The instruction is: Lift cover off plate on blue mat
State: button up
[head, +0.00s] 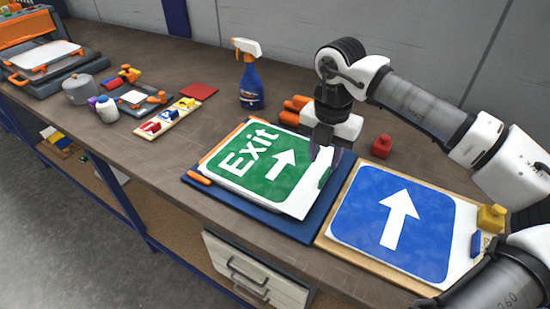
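The blue mat (303,230) lies on the bench in the middle of the head view. On it is a plate with a green Exit sign (262,165) with a white arrow. I cannot tell a separate cover from the plate. My gripper (324,155) points down over the plate's upper right edge, close to the green tab. Its dark fingers are small and partly overlap the sign, so their opening and any contact are unclear.
A blue arrow sign (385,235) on a wooden board lies at the right, with a yellow block (491,217) beside it. A spray bottle (249,80), orange rolls (297,103) and a red block (381,146) stand behind. Bare bench shows left of the mat.

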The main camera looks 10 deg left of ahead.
aim_at(323, 177)
jog(key=shift+d+f+p, duration=0.15)
jog(key=shift+f+p, duration=0.4)
jog(key=shift+f, duration=0.9)
jog(key=shift+d+f+p, duration=0.1)
jog(key=shift+f+p, duration=0.45)
jog(key=shift+f, duration=0.9)
grip_shut()
